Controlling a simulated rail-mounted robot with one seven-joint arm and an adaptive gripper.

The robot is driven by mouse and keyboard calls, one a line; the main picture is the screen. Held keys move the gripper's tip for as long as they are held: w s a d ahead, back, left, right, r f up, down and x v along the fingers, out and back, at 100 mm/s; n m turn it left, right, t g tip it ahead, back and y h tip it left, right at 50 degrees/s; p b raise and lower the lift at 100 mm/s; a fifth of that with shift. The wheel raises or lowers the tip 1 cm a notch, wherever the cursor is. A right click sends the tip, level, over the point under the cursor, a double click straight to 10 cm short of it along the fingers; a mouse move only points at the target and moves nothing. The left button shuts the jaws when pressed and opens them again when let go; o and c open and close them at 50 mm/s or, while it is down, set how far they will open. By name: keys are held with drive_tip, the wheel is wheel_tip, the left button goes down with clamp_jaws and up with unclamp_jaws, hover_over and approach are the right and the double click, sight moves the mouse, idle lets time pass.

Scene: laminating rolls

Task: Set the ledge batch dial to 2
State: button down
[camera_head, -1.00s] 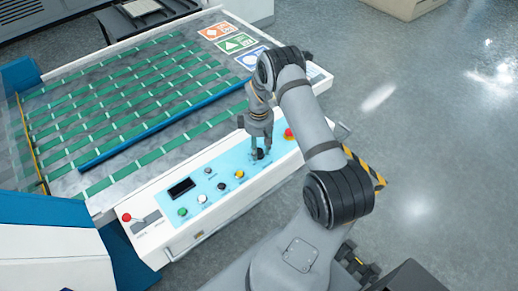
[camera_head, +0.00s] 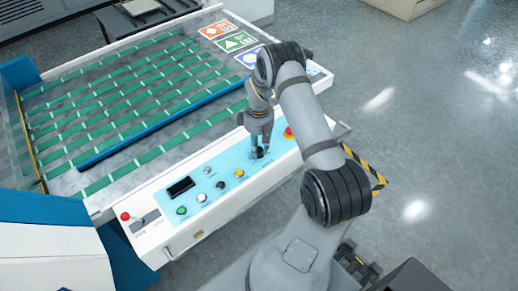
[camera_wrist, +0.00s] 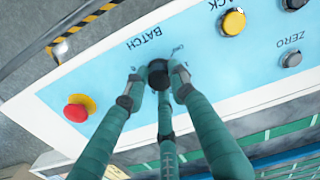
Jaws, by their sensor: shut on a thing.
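The batch dial (camera_wrist: 158,73) is a round black knob on the light blue panel, with the printed word BATCH beside it in the wrist view. In the head view the dial (camera_head: 260,152) shows at the foot of my gripper (camera_head: 259,148). In the wrist view my gripper (camera_wrist: 157,78) is shut on the dial, with fingertips on both sides of it. The dial's pointer and most of the scale marks are hidden or too small to read, so I cannot tell its setting.
A red emergency button (camera_wrist: 76,112) on a yellow base sits near the dial on one side. A yellow button (camera_wrist: 233,22) and a small grey ZERO knob (camera_wrist: 291,59) lie on the other side. A black display (camera_head: 181,187) sits further left.

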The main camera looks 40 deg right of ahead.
drive_tip(key=m+b, duration=0.3)
drive_tip(key=shift+f, duration=0.3)
drive_tip(key=m+b, duration=0.4)
drive_tip(key=b, duration=0.1)
drive_tip(key=shift+m, duration=0.4)
drive_tip(key=m+b, duration=0.3)
drive_tip(key=shift+r+m+b, duration=0.15)
drive_tip(key=shift+m+b, duration=0.6)
drive_tip(key=shift+m, duration=0.2)
drive_tip(key=shift+r+m+b, duration=0.1)
drive_tip(key=shift+m+b, duration=0.65)
drive_tip(key=shift+m, duration=0.2)
drive_tip(key=c, duration=1.4)
unclamp_jaws()
drive_tip(key=shift+c, duration=0.2)
drive_tip(key=shift+r, duration=0.15)
